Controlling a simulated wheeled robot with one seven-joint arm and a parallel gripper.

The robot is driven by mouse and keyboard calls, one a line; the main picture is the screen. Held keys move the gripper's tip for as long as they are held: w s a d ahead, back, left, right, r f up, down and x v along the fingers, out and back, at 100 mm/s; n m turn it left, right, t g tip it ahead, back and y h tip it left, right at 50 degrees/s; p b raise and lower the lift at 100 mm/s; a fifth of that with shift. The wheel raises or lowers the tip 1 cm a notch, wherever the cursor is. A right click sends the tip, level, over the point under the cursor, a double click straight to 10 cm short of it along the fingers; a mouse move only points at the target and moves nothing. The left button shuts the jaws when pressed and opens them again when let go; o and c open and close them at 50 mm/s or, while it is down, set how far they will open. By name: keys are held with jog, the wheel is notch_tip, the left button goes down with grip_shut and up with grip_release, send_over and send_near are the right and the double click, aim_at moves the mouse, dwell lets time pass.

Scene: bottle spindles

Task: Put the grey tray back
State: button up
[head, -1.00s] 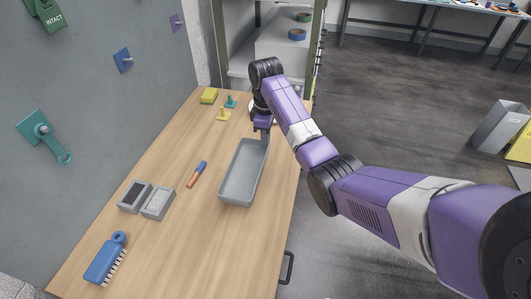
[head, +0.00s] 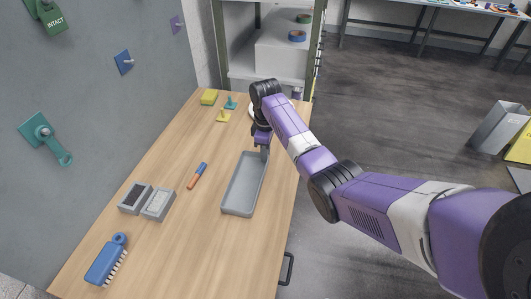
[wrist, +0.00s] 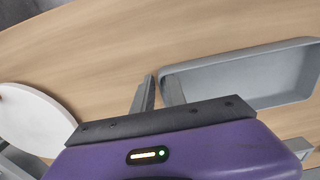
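The grey tray (head: 244,186) is a long, shallow, open rectangular tray over the right part of the wooden table. It looks empty. My gripper (head: 265,153) is at its far end, fingers pointing down. In the wrist view the tray (wrist: 240,75) extends to the right, and the two fingers of my gripper (wrist: 158,88) stand close together at its near end wall, one on each side of it. The fingers look shut on that wall. Whether the tray's bottom fully touches the table is hard to tell.
Left of the tray lie an orange-blue marker (head: 197,176), two small grey boxes (head: 146,201) and a blue brush (head: 106,260). A yellow sponge (head: 209,97) and small pegs (head: 223,115) are at the back. A white round thing (wrist: 30,120) is near my gripper. Shelves (head: 270,75) stand behind.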

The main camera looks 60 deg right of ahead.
jog(key=shift+o, duration=0.3)
notch_tip(320, 180, up, 12)
jog(key=p, duration=0.2)
jog(key=shift+r, duration=0.25)
dwell(0.6)
